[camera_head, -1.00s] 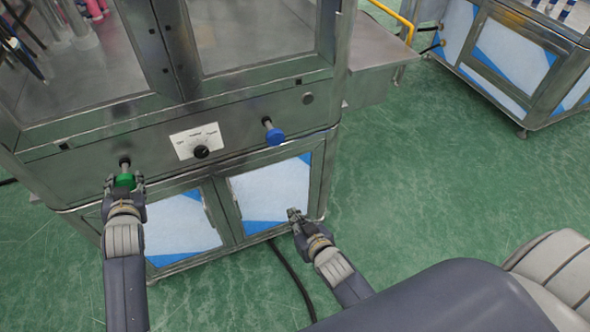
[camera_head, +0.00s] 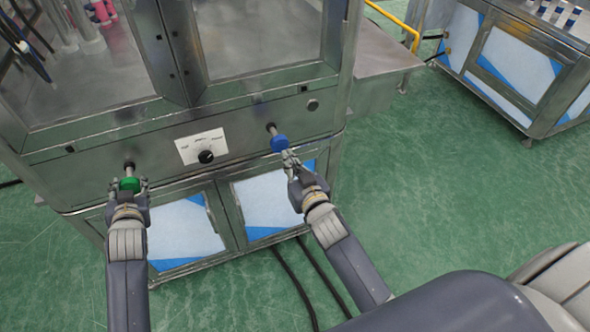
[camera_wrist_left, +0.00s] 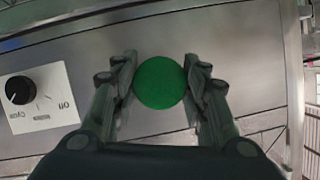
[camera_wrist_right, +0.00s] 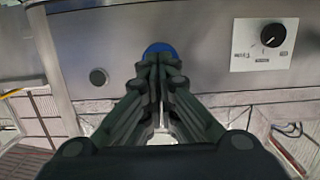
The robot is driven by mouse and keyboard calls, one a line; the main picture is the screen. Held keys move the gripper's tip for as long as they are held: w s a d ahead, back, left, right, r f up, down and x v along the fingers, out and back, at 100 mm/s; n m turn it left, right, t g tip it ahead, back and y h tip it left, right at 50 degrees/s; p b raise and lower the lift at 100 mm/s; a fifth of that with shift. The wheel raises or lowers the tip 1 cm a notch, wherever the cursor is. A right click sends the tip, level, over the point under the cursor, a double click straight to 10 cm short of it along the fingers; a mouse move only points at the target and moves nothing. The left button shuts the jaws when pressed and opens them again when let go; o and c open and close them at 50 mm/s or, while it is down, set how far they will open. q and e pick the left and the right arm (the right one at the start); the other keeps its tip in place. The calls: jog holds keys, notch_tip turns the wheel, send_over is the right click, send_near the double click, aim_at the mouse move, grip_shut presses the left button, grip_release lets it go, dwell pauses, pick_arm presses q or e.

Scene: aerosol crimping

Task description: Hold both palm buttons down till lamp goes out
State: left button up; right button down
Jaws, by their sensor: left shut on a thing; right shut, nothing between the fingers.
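The green palm button (camera_head: 129,184) sticks out from the left of the machine's front panel. My left gripper (camera_head: 128,187) is shut on it; in the left wrist view the round green face (camera_wrist_left: 160,83) sits between the two fingers. The blue palm button (camera_head: 279,143) sticks out at the right of the same panel. My right gripper (camera_head: 290,156) is shut and empty, its fingertips just in front of the blue button. In the right wrist view the closed fingertips cover much of the blue button (camera_wrist_right: 160,48); whether they touch it I cannot tell. I make out no lit lamp.
A white label with a black dial (camera_head: 205,156) lies between the buttons. A small round fitting (camera_head: 312,105) is to the right of the blue button. Cabinet doors (camera_head: 185,230) are below. Green floor (camera_head: 440,200) is free on the right.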

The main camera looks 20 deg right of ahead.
aim_at(281, 145)
jog(key=shift+w+f, duration=0.1)
jog(key=shift+w, duration=1.85)
dwell(0.5)
pick_arm(q)
jog(key=shift+w+r, duration=0.15)
jog(key=shift+w, duration=0.4)
pick_arm(e)
jog(key=shift+w, duration=0.5)
jog(key=shift+r, duration=0.2)
pick_arm(q)
jog(key=shift+w+r, duration=0.1)
jog(key=shift+r, duration=0.35)
pick_arm(e)
jog(key=shift+w+r, duration=0.1)
jog(key=shift+r, duration=0.25)
dwell(0.5)
dwell(0.9)
pick_arm(q)
jog(key=shift+w+f, duration=0.1)
pick_arm(e)
jog(key=shift+s+f, duration=0.25)
jog(key=shift+s, duration=0.35)
pick_arm(q)
jog(key=shift+f, duration=0.1)
pick_arm(e)
jog(key=shift+s+f, duration=0.2)
jog(key=shift+s, duration=1.7)
